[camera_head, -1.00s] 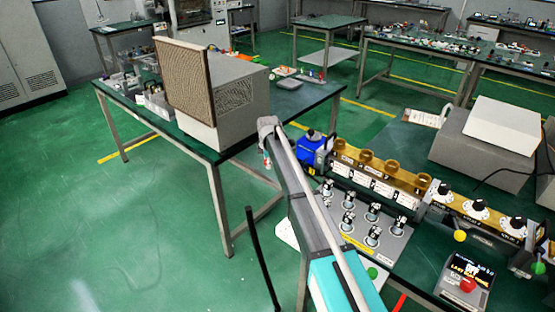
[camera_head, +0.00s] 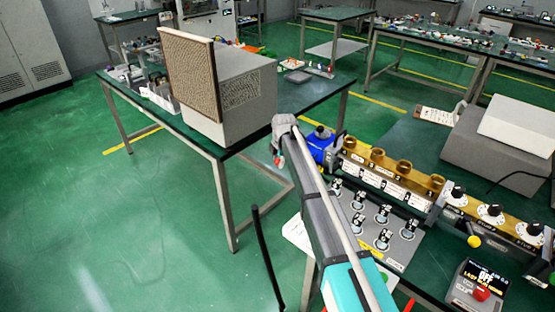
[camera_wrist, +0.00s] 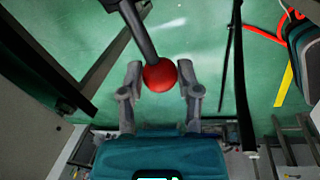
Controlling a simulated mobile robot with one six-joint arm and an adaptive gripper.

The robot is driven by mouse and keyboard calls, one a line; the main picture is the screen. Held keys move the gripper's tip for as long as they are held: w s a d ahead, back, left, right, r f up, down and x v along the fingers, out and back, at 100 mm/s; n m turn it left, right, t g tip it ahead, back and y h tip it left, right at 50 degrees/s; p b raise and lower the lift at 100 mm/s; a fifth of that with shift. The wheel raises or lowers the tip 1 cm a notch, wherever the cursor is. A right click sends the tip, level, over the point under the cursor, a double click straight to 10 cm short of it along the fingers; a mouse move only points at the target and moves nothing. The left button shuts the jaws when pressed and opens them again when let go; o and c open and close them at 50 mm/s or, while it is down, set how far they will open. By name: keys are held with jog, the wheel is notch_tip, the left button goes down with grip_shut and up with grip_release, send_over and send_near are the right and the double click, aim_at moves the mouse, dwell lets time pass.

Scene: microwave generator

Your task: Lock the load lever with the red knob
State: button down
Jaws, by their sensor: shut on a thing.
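The red knob (camera_wrist: 160,75) is a round ball on the end of a dark lever rod (camera_wrist: 138,33) in the wrist view. The rod runs up and left from the knob. My gripper (camera_wrist: 160,83) has one grey finger on each side of the knob and is shut on it. In the head view my arm reaches from the bottom toward the left end of the bench equipment; the fingers and the lever cannot be made out clearly there.
A row of brass-coloured modules (camera_head: 394,168) and a panel of metal switches (camera_head: 383,216) stand right of my arm. A black box with a red button (camera_head: 481,294) sits at lower right. A large beige box (camera_head: 240,98) stands on the left table. Green floor is open at left.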

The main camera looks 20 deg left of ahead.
jog(key=shift+w+d, duration=0.15)
jog(key=shift+w, duration=0.2)
jog(key=c, duration=0.6)
grip_release()
jog(key=shift+o, duration=1.5)
jog(key=shift+s, duration=0.1)
jog(key=shift+c, duration=0.3)
